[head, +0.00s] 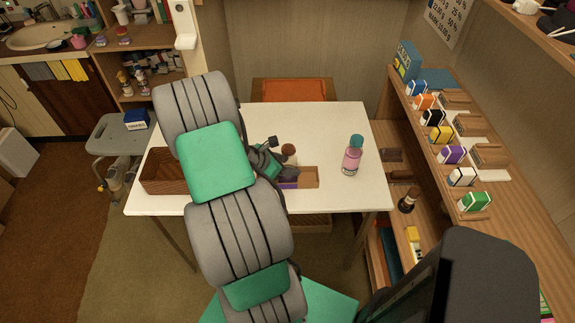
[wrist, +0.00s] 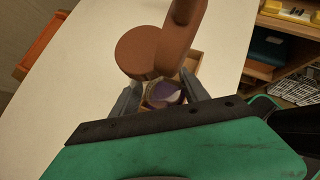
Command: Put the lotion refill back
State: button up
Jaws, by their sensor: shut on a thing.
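My gripper (head: 268,163) is over the white table, low beside a small wooden tray (head: 309,177). Its fingers (wrist: 160,98) are shut on a brown-topped item (wrist: 145,52), which has a round brown part and a long brown part in the wrist view. The brown top also shows in the head view (head: 289,151). A purple and white patch (wrist: 166,95) shows between the fingertips; I cannot tell whether it belongs to the held item. The fingers and my arm hide the item's lower part. No readable label shows which item is the lotion refill.
A pink bottle with a teal cap (head: 352,158) stands on the right of the white table (head: 335,125). A brown woven basket (head: 160,172) is at the left, partly behind my arm. A shelf (head: 520,195) with several coloured boxes runs along the right. The table's back right is clear.

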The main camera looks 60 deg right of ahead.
jog(key=shift+f, duration=0.45)
jog(key=o, duration=1.6)
